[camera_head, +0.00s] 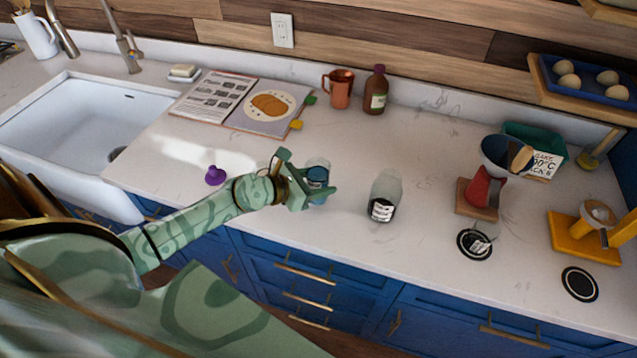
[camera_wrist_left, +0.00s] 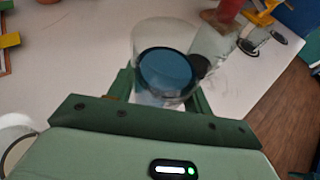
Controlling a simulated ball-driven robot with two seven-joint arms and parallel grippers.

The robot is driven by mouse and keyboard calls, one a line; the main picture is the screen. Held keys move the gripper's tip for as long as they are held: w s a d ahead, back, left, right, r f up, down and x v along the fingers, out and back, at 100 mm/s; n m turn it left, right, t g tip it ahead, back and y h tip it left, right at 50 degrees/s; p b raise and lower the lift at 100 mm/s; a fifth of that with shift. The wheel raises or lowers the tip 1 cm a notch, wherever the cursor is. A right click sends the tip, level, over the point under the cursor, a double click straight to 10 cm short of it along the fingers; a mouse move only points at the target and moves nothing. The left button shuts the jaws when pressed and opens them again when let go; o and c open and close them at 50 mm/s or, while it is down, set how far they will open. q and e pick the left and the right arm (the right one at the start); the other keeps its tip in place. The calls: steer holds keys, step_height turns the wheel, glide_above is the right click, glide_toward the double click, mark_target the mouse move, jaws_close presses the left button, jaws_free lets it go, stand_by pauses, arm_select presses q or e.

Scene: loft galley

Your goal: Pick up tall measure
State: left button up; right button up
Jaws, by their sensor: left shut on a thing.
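My left gripper (camera_head: 318,194) is shut on a clear vessel with a blue round patch (camera_head: 317,174), near the front of the counter. In the left wrist view this vessel (camera_wrist_left: 165,38) stands between the two green fingers (camera_wrist_left: 162,92), with its blue disc facing the camera. I cannot tell whether its base touches the counter. A second clear, taller-looking vessel with a dark, labelled lower part (camera_head: 386,190) stands just to the right, apart from the gripper in the head view. I cannot tell for certain which vessel is the tall measure. My right gripper is not in view.
A purple funnel-like piece (camera_head: 215,175) lies left of the gripper. A copper jug (camera_head: 340,90) and brown bottle (camera_head: 376,92) stand behind. A red item on a wooden block (camera_head: 480,190) and a yellow stand (camera_head: 583,238) are at right.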

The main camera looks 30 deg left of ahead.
arm_select(q)
steer(key=s+d+r+p, duration=0.3)
steer(key=s+r+p, duration=0.3)
steer(key=s+r, duration=0.3)
steer(key=shift+s+r+p, duration=0.35)
steer(key=shift+s, duration=1.85)
steer(key=shift+s+d, duration=0.1)
steer(key=shift+d, duration=0.05)
